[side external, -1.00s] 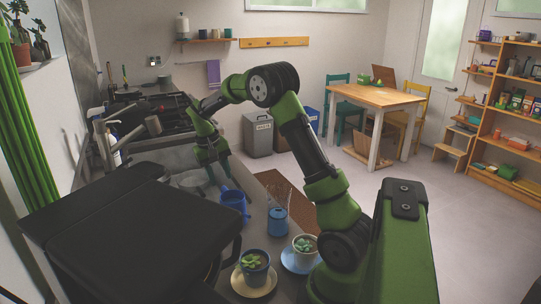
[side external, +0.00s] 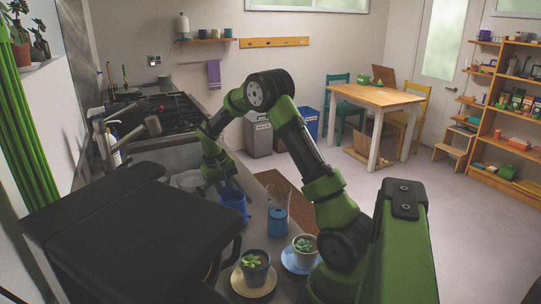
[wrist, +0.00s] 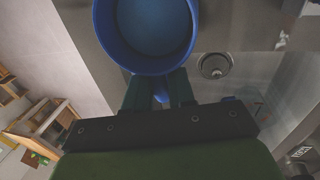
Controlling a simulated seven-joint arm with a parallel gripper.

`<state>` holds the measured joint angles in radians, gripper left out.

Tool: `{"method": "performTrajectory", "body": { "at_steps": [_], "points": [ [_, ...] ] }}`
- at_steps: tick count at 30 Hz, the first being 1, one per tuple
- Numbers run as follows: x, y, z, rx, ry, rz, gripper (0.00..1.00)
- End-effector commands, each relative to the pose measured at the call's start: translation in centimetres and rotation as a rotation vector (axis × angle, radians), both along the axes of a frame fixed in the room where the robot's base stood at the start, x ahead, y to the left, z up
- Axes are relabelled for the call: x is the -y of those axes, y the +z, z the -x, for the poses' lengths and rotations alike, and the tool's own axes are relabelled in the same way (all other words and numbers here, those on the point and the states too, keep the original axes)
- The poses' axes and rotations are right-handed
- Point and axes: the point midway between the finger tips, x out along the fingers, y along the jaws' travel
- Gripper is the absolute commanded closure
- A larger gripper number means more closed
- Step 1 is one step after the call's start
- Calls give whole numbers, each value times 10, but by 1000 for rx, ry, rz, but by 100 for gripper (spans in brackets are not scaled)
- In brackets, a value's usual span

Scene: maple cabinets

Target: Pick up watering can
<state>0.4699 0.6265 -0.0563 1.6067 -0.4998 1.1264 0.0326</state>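A blue watering can (side external: 233,204) stands on the counter beside the dark box-shaped appliance in the side view. In the wrist view the blue can (wrist: 147,58) shows its round open top at upper centre, with a narrow blue handle part just below the rim. My gripper (wrist: 160,88) has one finger on each side of that handle part. The fingertips run under the rim and are hidden, so I cannot tell whether they press on it. In the side view my gripper (side external: 222,184) is directly behind the can, partly hidden by it.
A blue cup (side external: 278,221) stands right of the can. Two potted succulents on saucers, one yellow (side external: 254,284) and one blue (side external: 299,261), stand nearer the camera. The black appliance (side external: 110,225) fills the left. A sink drain (wrist: 214,66) shows in the wrist view.

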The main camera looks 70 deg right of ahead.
Motion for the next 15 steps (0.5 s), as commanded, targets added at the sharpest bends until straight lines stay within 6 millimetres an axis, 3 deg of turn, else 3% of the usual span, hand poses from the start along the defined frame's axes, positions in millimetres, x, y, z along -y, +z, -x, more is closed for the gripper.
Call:
{"method": "performTrajectory", "body": {
  "at_steps": [1, 4, 15],
  "points": [
    [0, 0, 0, 0, 0, 0, 85],
    [0, 0, 0, -1, 0, -1, 100],
    [0, 1, 0, 1, 0, 0, 100]
  ]
}}
